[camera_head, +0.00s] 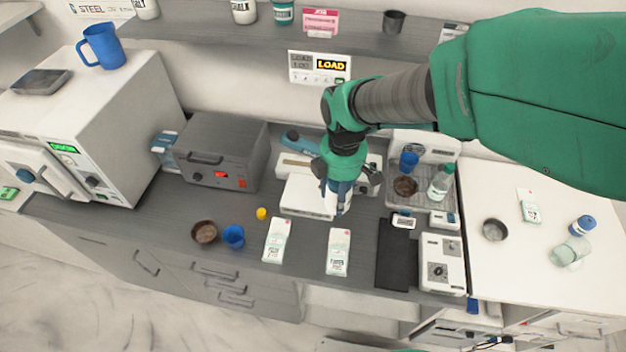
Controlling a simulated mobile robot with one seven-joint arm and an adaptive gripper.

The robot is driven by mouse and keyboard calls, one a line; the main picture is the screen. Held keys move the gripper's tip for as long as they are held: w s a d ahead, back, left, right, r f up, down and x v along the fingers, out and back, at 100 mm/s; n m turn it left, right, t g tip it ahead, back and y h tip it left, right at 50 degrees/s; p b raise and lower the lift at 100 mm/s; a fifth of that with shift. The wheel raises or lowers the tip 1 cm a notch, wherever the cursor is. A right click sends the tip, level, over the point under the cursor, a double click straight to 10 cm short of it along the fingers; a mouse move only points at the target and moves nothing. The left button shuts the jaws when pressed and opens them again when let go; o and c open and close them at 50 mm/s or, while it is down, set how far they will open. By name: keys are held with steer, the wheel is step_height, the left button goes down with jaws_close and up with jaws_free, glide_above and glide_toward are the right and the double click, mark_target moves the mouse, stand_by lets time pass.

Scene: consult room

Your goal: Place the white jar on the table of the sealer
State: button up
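White jars with dark lettering stand on the upper shelf, one at the far left (147,8) and one further right (243,10); their tops are cut off by the picture's edge. What looks like the sealer (305,196) is a low white device on the grey counter, with a flat white table at its front and a blue-teal bar behind. My gripper (339,200) points down at the right side of this table and hides part of it. Its fingers are small and dark here, so I cannot tell their opening. No jar shows clearly in it.
A brown bowl (204,232), blue cup (234,236), yellow item (261,213) and two white packets (276,240) (338,251) lie along the counter front. A grey box device (219,152) stands left. A tray (425,200) holds a bottle (440,183) and blue cup (408,163).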

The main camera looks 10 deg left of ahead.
step_height(320, 180, down, 11)
steer(key=shift+a, duration=0.35)
glide_above(316, 193)
steer(key=shift+w+f, duration=0.1)
steer(key=shift+f, duration=0.65)
steer(key=shift+f, duration=0.1)
steer(key=shift+f, duration=1.65)
steer(key=shift+f+b, duration=0.2)
steer(key=shift+b, duration=0.1)
